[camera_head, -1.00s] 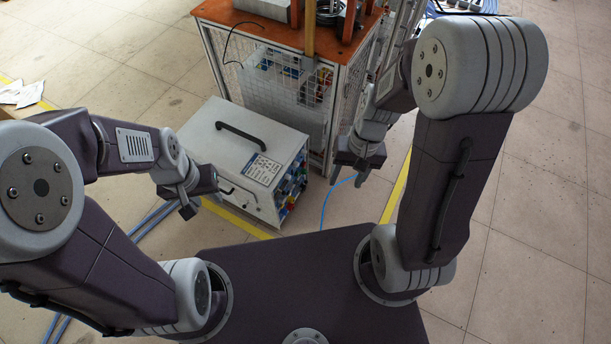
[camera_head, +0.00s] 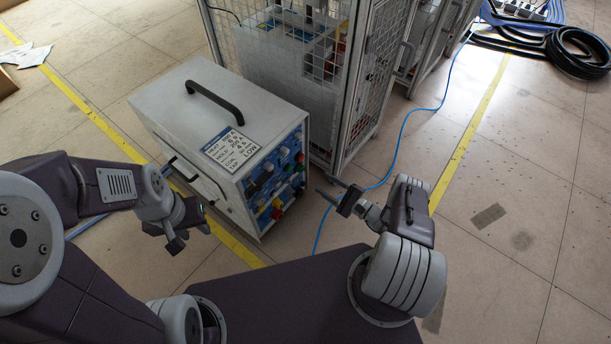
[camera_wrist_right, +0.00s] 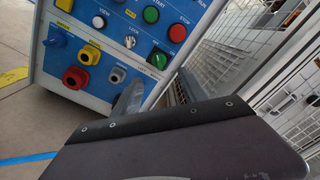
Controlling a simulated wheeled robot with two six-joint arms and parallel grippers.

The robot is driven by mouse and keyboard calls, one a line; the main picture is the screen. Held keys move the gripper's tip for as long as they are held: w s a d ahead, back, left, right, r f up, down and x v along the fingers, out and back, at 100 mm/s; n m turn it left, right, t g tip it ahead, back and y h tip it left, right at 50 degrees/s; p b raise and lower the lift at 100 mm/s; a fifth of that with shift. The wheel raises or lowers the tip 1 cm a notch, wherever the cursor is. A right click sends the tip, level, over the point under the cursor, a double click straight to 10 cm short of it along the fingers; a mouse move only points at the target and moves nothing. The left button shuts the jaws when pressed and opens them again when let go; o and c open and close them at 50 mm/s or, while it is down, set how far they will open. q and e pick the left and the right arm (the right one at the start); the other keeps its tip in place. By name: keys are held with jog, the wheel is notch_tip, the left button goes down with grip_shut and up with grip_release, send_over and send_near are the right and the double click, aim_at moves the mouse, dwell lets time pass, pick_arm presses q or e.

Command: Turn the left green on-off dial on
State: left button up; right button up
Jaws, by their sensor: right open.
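The heater box (camera_head: 215,115) has a blue control panel (camera_head: 262,185) on its front. In the right wrist view, a round green control (camera_wrist_right: 151,15) sits at the top, left of a red button (camera_wrist_right: 177,33). A second green control (camera_wrist_right: 158,58) sits below the red button. I cannot tell which is the left on-off dial, or its setting. My right gripper (camera_head: 328,187) is open and empty, just right of the panel and apart from it; a grey finger (camera_wrist_right: 130,103) shows before the lower panel. My left gripper (camera_head: 191,236) looks open and empty, left of the box.
A wire-mesh cage (camera_head: 345,110) stands close behind and right of the box.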

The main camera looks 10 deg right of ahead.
aim_at(305, 171)
jog(key=b+x, duration=0.3)
jog(key=x, duration=0.6)
jog(key=shift+a, duration=0.1)
grip_shut()
